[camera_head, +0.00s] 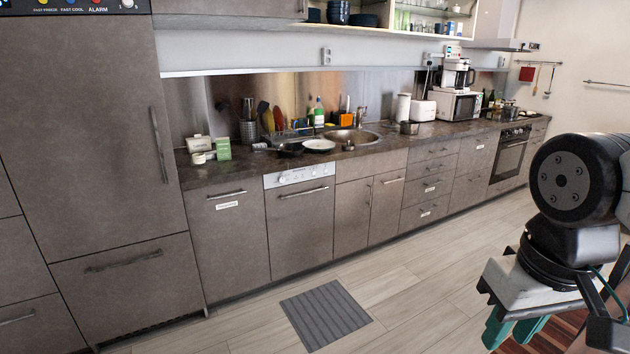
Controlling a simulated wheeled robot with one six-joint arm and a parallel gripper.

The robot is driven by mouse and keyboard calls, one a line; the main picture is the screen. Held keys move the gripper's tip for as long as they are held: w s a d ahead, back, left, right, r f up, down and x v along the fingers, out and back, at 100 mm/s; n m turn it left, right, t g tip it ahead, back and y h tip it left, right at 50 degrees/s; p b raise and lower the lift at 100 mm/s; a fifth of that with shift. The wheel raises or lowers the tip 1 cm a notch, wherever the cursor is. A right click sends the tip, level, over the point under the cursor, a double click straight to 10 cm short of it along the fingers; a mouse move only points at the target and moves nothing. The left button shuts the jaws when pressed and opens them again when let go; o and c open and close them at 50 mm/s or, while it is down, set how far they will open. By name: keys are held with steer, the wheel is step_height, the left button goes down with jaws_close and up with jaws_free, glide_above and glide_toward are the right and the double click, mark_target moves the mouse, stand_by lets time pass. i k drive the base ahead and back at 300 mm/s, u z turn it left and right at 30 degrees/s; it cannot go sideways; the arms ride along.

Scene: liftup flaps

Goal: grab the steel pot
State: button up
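My gripper (512,332) is at the lower right, close to the camera, with teal fingers pointing down. It is far from the pot, above the floor, and nothing shows between its fingers. The finger gap is too unclear to judge.
The countertop (228,171) holds a dark pan (290,149), a white plate (319,145), bottles and a microwave (457,105). Cabinets and an oven (509,158) line its front. A grey mat (325,314) lies on the otherwise clear floor.

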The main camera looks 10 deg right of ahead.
mark_target(407, 127)
steer(key=z, duration=0.15)
steer(key=i, duration=2.15)
steer(key=z, duration=0.65)
steer(key=i, duration=2.35)
steer(key=z, duration=0.7)
steer(key=i, duration=1.05)
steer(key=z, duration=0.2)
